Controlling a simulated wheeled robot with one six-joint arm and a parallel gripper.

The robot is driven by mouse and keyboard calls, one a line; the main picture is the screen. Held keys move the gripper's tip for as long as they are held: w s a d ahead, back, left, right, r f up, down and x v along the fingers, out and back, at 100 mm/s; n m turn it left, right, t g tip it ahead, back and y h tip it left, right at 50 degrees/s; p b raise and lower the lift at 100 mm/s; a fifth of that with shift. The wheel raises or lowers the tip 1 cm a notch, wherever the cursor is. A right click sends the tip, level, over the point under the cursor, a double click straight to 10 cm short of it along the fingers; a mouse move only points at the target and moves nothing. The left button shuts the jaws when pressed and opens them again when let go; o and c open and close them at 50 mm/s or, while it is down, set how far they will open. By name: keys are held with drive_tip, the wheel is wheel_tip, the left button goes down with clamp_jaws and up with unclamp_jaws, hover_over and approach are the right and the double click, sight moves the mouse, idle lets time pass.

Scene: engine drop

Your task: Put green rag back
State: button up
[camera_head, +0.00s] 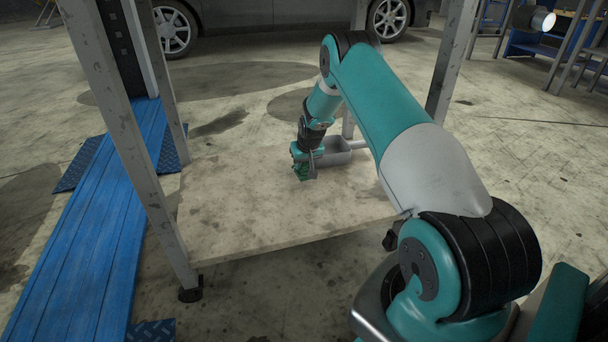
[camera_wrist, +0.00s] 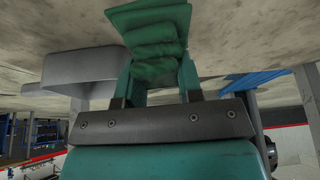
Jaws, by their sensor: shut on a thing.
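The green rag (camera_wrist: 155,40) is a folded bundle between the two fingers of my gripper (camera_wrist: 158,80) in the wrist view. My gripper is shut on it. In the head view, my gripper (camera_head: 305,168) points down at the low table (camera_head: 240,215), with the green rag (camera_head: 301,172) at its tips. I cannot tell whether the rag touches the tabletop. A grey metal tray (camera_head: 336,156) stands just behind and to the right of my gripper. It also shows in the wrist view (camera_wrist: 82,70) beside the rag.
Grey metal posts (camera_head: 135,140) rise at the table's corners. A blue ramp (camera_head: 80,240) lies on the floor at the left. A car (camera_head: 270,12) stands at the back. The left and front parts of the tabletop are clear.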

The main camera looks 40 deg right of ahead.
sight(304, 171)
wheel_tip(304, 171, down, 4)
drive_tip(key=shift+r+b, duration=0.25)
drive_tip(key=shift+b, duration=0.1)
drive_tip(key=shift+f, duration=0.1)
drive_tip(key=shift+f, duration=0.15)
drive_tip(key=o, duration=0.9)
drive_tip(key=shift+b, duration=0.35)
